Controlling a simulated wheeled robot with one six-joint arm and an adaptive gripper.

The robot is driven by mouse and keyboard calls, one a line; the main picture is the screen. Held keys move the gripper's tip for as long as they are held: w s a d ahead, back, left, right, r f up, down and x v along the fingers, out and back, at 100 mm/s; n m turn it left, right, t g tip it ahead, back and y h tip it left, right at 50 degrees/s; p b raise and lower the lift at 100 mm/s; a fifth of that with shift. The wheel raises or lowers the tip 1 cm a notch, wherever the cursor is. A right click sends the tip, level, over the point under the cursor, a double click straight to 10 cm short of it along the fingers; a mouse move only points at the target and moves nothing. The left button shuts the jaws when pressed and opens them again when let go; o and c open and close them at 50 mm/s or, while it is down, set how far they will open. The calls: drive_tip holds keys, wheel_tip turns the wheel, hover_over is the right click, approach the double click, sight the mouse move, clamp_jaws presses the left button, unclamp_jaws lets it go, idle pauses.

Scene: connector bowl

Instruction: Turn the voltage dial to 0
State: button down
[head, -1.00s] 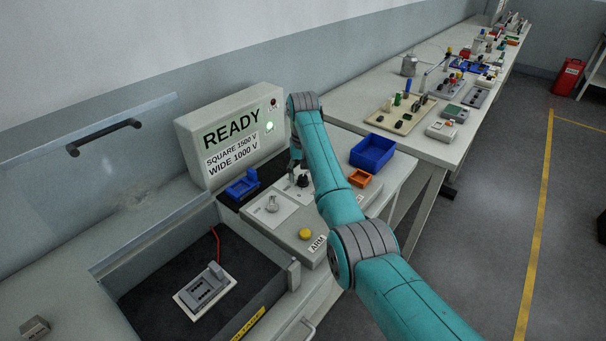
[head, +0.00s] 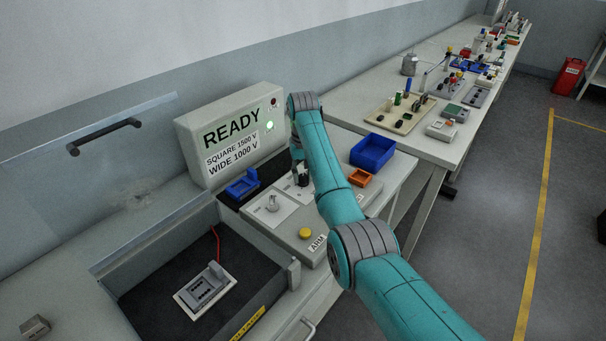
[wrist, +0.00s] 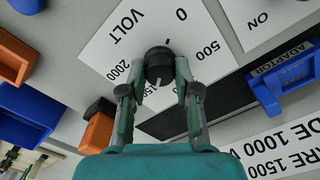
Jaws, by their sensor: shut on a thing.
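The voltage dial is a black round knob (wrist: 158,64) on a white VOLT plate (wrist: 110,50). The plate shows 0, 500, 2000 and a partly hidden 1500. A pale line on the knob's side faces the 1500 label; a short dark tick lies between knob and 0. I cannot tell for certain which number is set. My gripper (wrist: 163,72) is shut on the knob, one finger on each side. In the head view the knob (head: 303,181) stands on the console beside my arm, with my gripper (head: 301,172) at it, partly hidden.
The screen (head: 231,133) reads READY, SQUARE 1500 V, WIDE 1000 V, with a green lamp lit.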

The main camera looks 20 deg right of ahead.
drive_tip(key=n, duration=0.8)
drive_tip(key=shift+n, duration=0.4)
drive_tip(key=n, duration=0.4)
drive_tip(key=shift+n, duration=0.3)
drive_tip(key=n, duration=1.2)
drive_tip(key=shift+n, duration=0.3)
drive_tip(key=n, duration=0.8)
drive_tip(key=shift+n, duration=0.3)
